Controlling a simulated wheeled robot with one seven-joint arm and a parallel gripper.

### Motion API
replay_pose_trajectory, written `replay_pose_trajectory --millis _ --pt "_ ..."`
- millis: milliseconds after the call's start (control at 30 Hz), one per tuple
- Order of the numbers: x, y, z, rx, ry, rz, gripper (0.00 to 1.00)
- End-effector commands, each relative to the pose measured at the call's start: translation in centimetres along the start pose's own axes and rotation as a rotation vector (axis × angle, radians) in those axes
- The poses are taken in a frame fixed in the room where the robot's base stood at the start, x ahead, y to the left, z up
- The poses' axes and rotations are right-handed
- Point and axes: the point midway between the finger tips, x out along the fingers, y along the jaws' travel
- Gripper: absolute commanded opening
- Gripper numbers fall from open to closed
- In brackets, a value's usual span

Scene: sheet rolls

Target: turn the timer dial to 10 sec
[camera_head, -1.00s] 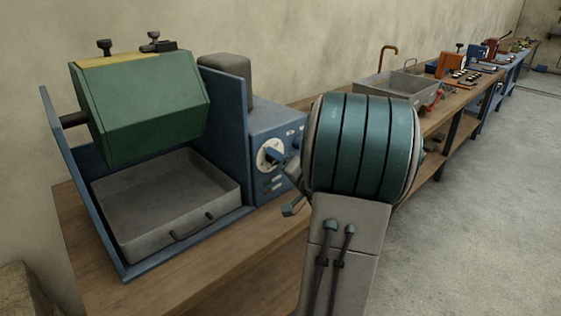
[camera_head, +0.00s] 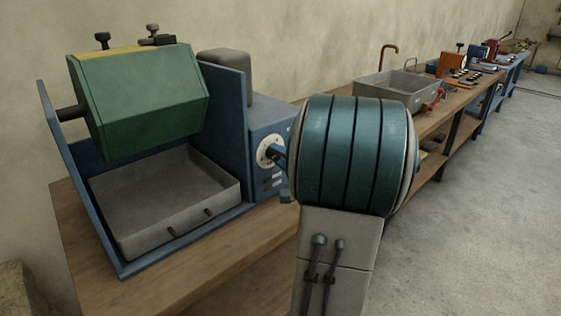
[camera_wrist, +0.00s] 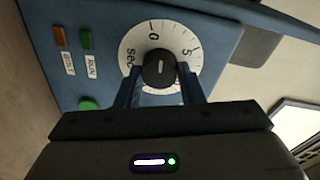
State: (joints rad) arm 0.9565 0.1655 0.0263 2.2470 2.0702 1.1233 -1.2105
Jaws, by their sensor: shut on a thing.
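The timer dial is a black knob (camera_wrist: 159,68) on a white round scale (camera_wrist: 133,45) on the blue control panel (camera_wrist: 110,22). The scale shows 0, 5 and "sec" in the wrist view; its lower part is hidden by the knob and my fingers. A white mark on the knob is visible. My gripper (camera_wrist: 160,88) is shut on the knob, one finger on each side. In the head view the white scale (camera_head: 264,151) shows at the panel, and my arm covers much of the panel's right side.
A green drum (camera_head: 140,100) hangs over a grey tray (camera_head: 165,195). A metal sink-like box (camera_head: 395,90) stands farther along the bench.

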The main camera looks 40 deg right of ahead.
Motion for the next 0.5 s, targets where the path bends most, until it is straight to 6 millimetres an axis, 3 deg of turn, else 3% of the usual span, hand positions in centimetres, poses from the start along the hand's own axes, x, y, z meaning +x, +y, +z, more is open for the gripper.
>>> replay_pose_trajectory --millis 500 --pt "0.02 0.04 -0.08 0.485 -0.028 0.042 0.12"
